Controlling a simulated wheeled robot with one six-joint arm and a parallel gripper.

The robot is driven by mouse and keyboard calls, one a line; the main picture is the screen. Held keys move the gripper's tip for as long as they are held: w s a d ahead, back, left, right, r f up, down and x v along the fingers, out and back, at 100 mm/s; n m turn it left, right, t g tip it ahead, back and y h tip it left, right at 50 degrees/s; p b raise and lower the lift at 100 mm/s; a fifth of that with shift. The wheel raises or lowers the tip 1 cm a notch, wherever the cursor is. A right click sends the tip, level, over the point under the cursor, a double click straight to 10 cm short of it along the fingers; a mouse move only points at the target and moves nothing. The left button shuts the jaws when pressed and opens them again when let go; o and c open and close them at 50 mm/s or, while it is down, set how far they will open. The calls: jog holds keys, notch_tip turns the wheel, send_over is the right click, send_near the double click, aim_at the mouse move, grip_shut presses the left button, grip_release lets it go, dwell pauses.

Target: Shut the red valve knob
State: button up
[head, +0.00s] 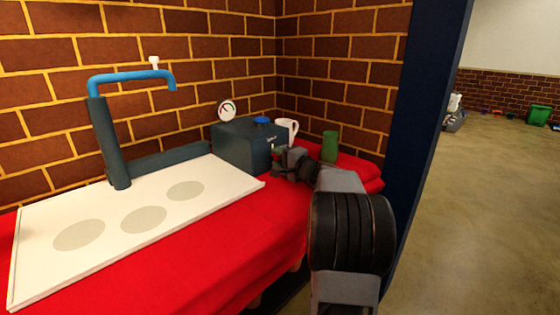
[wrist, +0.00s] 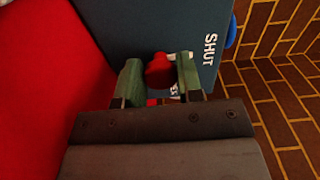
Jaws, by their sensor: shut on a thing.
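The red valve knob (wrist: 158,72) shows in the wrist view, on the face of a dark blue-grey box (wrist: 135,25). My gripper (wrist: 158,78) has one green-grey finger on each side of the knob and is shut on it. White lettering "SHUT" stands on the box face to the right of the knob, and other lettering is partly hidden by the right finger. In the head view my gripper (head: 283,162) is at the right side of the box (head: 235,148), and the knob is hidden there.
A blue knob (head: 262,120) tops the box. A white mug (head: 288,127) and green cup (head: 330,146) stand close beyond my gripper. A blue-spouted pipe (head: 110,145) rises behind a white board (head: 80,270) on the red-covered table (head: 190,270). A brick wall (head: 220,60) closes the back.

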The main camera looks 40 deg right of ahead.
jog(key=o, duration=0.9)
jog(key=s, duration=0.4)
jog(key=s+d+p, duration=0.1)
jog(key=s, duration=0.4)
jog(key=s+d+p, duration=0.1)
jog(key=s, duration=0.3)
jog(key=shift+s+d, duration=0.2)
jog(key=shift+s, duration=0.1)
